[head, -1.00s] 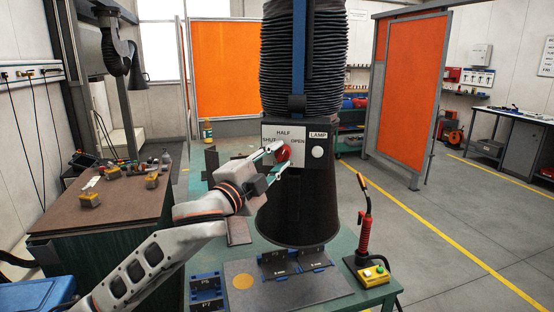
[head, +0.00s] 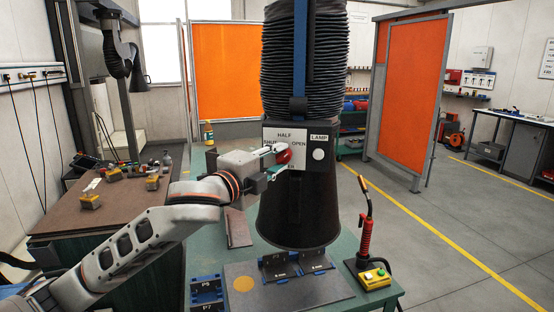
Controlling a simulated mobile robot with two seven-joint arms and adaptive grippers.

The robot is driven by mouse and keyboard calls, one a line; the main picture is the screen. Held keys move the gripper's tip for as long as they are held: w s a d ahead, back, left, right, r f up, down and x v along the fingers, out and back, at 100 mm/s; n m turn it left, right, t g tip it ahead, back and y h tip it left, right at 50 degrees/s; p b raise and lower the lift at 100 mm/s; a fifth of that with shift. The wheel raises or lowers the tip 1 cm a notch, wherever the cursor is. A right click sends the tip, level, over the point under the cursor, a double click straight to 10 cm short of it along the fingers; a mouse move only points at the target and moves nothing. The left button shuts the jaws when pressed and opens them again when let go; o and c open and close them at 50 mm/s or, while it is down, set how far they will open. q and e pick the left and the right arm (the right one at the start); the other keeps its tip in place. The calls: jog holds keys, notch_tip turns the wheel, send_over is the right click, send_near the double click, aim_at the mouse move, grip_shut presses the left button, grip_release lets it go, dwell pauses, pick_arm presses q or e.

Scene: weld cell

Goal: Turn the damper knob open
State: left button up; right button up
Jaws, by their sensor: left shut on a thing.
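The red damper knob (head: 284,156) sits on a light label plate (head: 301,147) on the front of the black extraction hood (head: 298,215). The plate reads HALF at the top and OPEN at the right; the word at the left is partly covered by my gripper. My left gripper (head: 276,160) reaches in from the left and is shut on the knob, with one finger above and one below. The knob's pointer is hidden, so its setting cannot be told. My right gripper is not in view.
A LAMP button (head: 319,154) is right of the plate. A brown-topped bench (head: 120,205) stands at left.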

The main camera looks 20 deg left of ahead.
pick_arm(q)
jog(key=o, duration=1.1)
jog(key=v, duration=0.7)
jog(key=shift+s, duration=0.25)
